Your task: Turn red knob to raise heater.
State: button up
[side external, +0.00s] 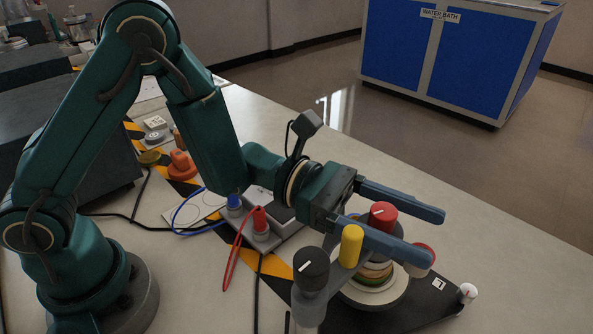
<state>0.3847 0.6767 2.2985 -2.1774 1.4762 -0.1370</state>
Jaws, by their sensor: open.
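A red knob (383,214) with a pale mark on top stands on the apparatus at the right of the table. My gripper (433,238) is open, with its two long blue fingers level. The red knob shows between the fingers, nearer their base than their tips; I cannot tell whether either finger touches it. A second red, pale-rimmed part (424,253) sits by the near fingertip, partly hidden by it. Below the fingers is a round, layered stack (374,288) on a black base; I cannot tell if it is the heater.
A yellow cylinder (350,246) and a black knob (311,268) on a grey post stand close to the near finger. A small white knob (468,292) is at the base's right end. Red and blue cables lie left of the apparatus. The table's right side is clear.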

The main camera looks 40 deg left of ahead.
aim_at(373, 206)
jog(key=m+g, duration=0.2)
jog(key=g, duration=0.2)
jog(key=s+m+g, duration=0.1)
jog(key=m+g, duration=0.2)
jog(key=g, duration=0.1)
jog(key=shift+s+m+g, duration=0.2)
jog(key=shift+m+g, duration=0.1)
jog(key=v, duration=0.5)
jog(key=shift+m+y, duration=0.3)
jog(key=r, duration=0.5)
jog(key=shift+s+a+r, duration=0.1)
jog(key=shift+s+r, duration=0.2)
jog(key=shift+s, duration=0.05)
jog(key=s+a+m+t+y, duration=0.2)
jog(key=s+a+m+y, duration=0.4)
jog(key=s+m+y, duration=0.3)
jog(key=s+a+m+t+y, duration=0.3)
jog(key=a+m+t+y, duration=0.2)
jog(key=a, duration=0.8)
jog(key=shift+f+t+y, duration=0.25)
jog(key=shift+t+y, duration=1.25)
jog(key=shift+t, duration=0.1)
